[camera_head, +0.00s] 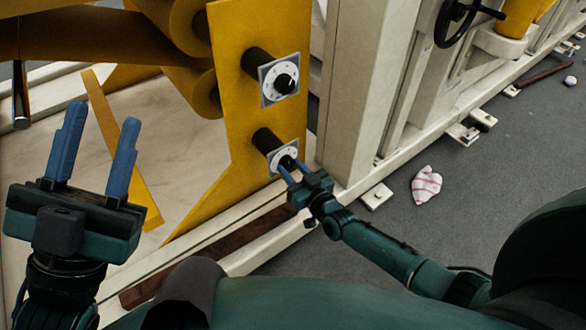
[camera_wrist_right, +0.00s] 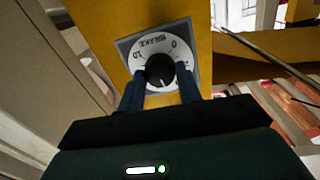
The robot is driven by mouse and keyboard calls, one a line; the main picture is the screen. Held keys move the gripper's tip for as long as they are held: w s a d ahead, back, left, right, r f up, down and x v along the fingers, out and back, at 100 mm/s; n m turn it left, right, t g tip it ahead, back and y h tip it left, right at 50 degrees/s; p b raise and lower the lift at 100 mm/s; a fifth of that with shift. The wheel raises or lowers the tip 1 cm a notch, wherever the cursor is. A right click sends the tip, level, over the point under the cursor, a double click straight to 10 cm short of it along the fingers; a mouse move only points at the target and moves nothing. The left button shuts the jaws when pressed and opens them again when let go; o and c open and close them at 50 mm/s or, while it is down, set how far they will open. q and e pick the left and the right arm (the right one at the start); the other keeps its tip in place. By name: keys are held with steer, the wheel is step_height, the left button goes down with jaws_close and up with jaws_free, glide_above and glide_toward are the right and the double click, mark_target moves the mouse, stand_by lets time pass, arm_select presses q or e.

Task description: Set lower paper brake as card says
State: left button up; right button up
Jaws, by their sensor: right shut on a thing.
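The lower brake dial (camera_head: 276,157) is a white numbered disc on a grey square plate, on the yellow side plate below a similar upper dial (camera_head: 279,80). My right gripper (camera_head: 289,166) is shut on the lower dial's black knob, one finger on each side. In the right wrist view the knob (camera_wrist_right: 160,71) sits between the two blue fingers, and the dial face (camera_wrist_right: 150,48) reads upside down, with 0 and 10 marks and a word like BRAKE. My left gripper (camera_head: 103,117) is open and empty at the left. I see no card.
The yellow side plate (camera_head: 232,110) and brown rolls (camera_head: 185,60) stand close by. A cream frame (camera_head: 350,110) rises right of the dials. A crumpled red-and-white rag (camera_head: 426,184) lies on the grey floor. A black handwheel (camera_head: 455,20) is at the upper right.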

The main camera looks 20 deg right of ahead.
steer(key=m, duration=0.4)
steer(key=shift+m+g, duration=0.3)
steer(key=m, duration=0.4)
steer(key=shift+r, duration=0.1)
steer(key=m, duration=0.3)
steer(key=shift+w+m+y, duration=0.1)
steer(key=shift+m+y, duration=0.2)
steer(key=shift+y, duration=0.1)
arm_select(q)
steer(key=shift+s+r+m+h, duration=0.1)
steer(key=shift+r+m+h, duration=0.2)
steer(key=shift+h, duration=0.1)
arm_select(e)
steer(key=shift+d+m+g, duration=0.1)
steer(key=shift+m+g, duration=0.2)
steer(key=shift+m, duration=1.8)
steer(key=o, duration=1)
arm_select(q)
steer(key=shift+f, duration=0.1)
